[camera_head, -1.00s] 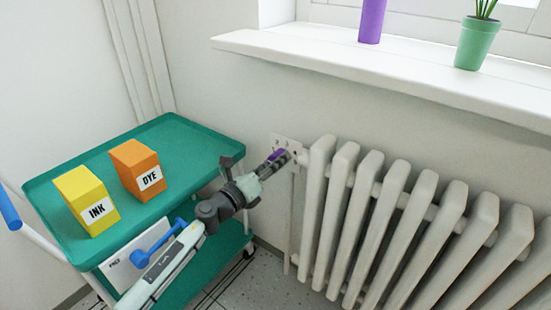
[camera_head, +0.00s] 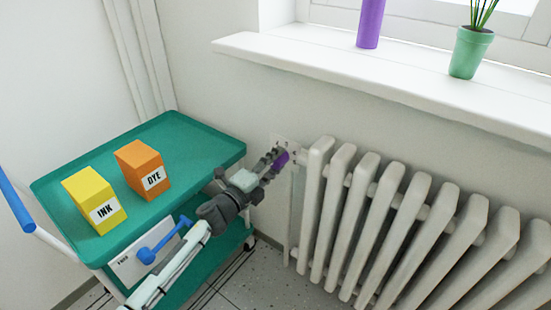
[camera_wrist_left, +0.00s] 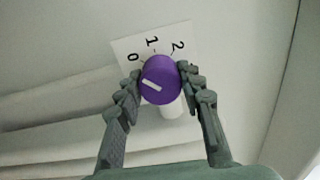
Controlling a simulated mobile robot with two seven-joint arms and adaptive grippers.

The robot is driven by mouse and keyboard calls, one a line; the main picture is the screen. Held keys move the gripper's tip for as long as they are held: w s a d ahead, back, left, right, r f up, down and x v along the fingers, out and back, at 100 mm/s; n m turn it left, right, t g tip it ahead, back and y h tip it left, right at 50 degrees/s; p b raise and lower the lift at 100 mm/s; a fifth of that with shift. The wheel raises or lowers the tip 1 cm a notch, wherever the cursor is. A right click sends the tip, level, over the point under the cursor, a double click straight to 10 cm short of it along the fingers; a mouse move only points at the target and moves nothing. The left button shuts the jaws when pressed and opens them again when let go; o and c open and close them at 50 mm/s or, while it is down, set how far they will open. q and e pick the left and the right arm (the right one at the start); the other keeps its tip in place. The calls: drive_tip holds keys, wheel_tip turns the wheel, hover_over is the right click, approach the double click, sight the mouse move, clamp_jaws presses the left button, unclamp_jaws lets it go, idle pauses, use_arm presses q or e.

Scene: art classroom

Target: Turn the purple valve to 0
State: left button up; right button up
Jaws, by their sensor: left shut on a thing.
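The purple valve (camera_head: 282,159) is a round knob on the wall beside the radiator's left end. In the left wrist view the purple valve (camera_wrist_left: 161,78) sits before a white plate (camera_wrist_left: 125,45) marked 0, 1 and 2. A white line on its face slants, with its upper end toward the left, roughly on the side of the 0. My left gripper (camera_wrist_left: 160,72) is shut on the valve, one finger on each side. In the head view my left gripper (camera_head: 276,160) reaches it from the lower left. My right gripper is not in view.
The white radiator (camera_head: 395,225) stands right of the valve. A green cart (camera_head: 200,145) with a yellow INK box (camera_head: 95,200) and an orange DYE box (camera_head: 142,170) is at the left, under my arm. A windowsill (camera_head: 400,85) with a potted plant (camera_head: 470,50) juts out above.

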use_arm(q)
drive_tip(key=shift+n, duration=0.8)
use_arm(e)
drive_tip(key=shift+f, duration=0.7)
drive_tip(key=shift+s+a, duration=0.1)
use_arm(q)
drive_tip(key=o, duration=1.2)
drive_tip(key=shift+c, duration=0.2)
drive_tip(key=shift+s+a, duration=0.1)
drive_tip(key=v, duration=1.1)
drive_tip(key=shift+s+a, duration=0.25)
drive_tip(key=shift+s, duration=0.1)
drive_tip(key=shift+f, duration=0.1)
